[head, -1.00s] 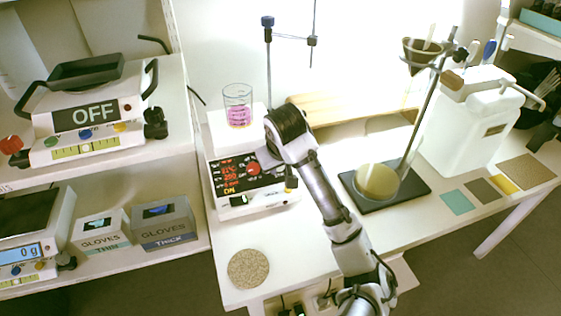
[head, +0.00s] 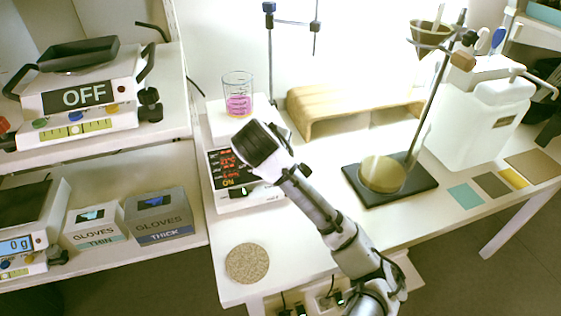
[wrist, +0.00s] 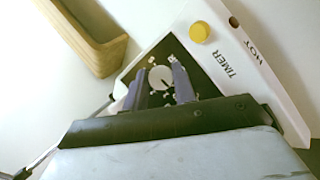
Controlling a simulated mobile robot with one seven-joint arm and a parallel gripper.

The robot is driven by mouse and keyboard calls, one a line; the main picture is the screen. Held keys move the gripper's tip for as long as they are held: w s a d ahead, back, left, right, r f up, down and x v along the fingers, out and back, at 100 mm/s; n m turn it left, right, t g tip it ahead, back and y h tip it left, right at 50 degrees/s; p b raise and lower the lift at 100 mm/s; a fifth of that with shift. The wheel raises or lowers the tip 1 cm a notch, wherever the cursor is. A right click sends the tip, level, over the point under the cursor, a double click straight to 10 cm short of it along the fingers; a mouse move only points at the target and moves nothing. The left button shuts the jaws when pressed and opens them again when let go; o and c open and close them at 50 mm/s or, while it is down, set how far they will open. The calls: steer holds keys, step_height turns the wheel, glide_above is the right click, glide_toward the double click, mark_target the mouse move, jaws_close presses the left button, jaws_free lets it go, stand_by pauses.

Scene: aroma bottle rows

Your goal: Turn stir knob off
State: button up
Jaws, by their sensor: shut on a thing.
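The stirrer hot plate (head: 252,200) stands on the bench with a lit display (head: 226,168) that reads ON at its lower edge. In the wrist view a pale round knob (wrist: 160,77) with a dark pointer mark sits on its dark panel. My gripper (wrist: 160,82) is shut on this knob, one purple-grey finger on each side. The knob's own label is hidden. A yellow knob (wrist: 200,32) and the words TIMER and HOT show beside it. In the head view my wrist covers the knobs and fingers.
A beaker of pink liquid (head: 238,104) stands on the hot plate's top. A wooden stand (head: 345,98) is behind, to the right. A retort stand with a dark base (head: 415,188) is farther right. A cork mat (head: 247,263) lies in front on clear bench.

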steer(key=shift+f+n+t+b, duration=0.1)
steer(key=shift+n+t+b, duration=0.2)
steer(key=shift+n+b, duration=0.2)
steer(key=o, duration=1)
steer(key=shift+s+a+r+p, duration=0.1)
steer(key=shift+s+r+p, duration=0.15)
steer(key=shift+r+p, duration=0.35)
steer(key=p+v, duration=0.7)
steer(key=v, duration=0.5)
steer(key=shift+s+a, duration=0.2)
steer(key=shift+s, duration=0.2)
